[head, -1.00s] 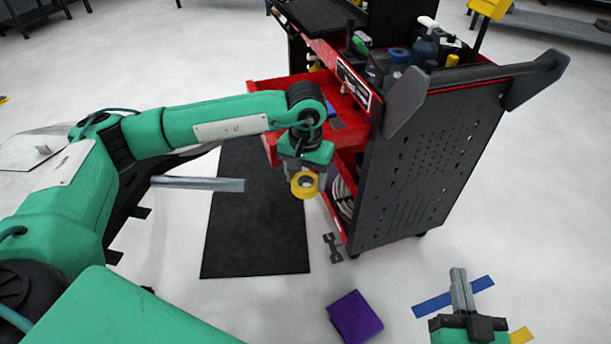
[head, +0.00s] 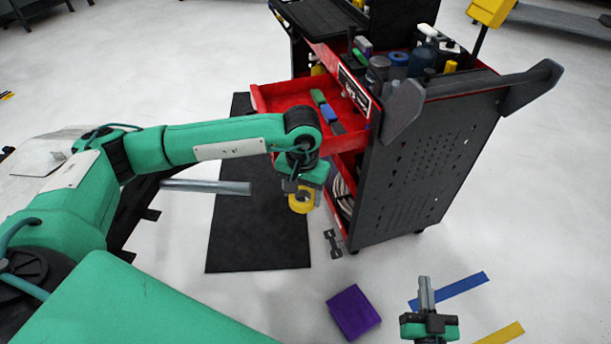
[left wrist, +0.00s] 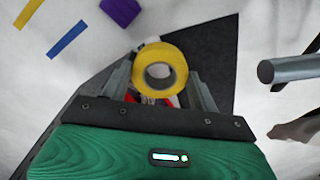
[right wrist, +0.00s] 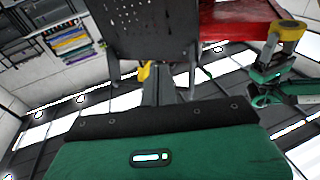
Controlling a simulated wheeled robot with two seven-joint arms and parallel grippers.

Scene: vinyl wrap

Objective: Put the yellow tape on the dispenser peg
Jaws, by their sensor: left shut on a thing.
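The yellow tape (head: 300,206) is a ring held by my left gripper (head: 300,190), beside the cart's open drawer and above the floor. In the left wrist view the tape (left wrist: 181,70) sits between the two fingers, its hole facing the camera. It also shows at the upper right of the right wrist view (right wrist: 290,27). A grey metal rod (head: 208,187), which looks like the dispenser peg, lies level left of the tape, apart from it. Its round free end faces the tape; the rod (left wrist: 295,67) shows at right in the left wrist view. My right gripper (head: 426,292) looks shut and empty.
A black and red tool cart (head: 430,165) stands right of the tape, its red drawer (head: 285,98) pulled out. A black mat (head: 258,235) lies below. A purple block (head: 353,312) and blue (head: 462,291) and yellow (head: 500,333) strips are on the floor.

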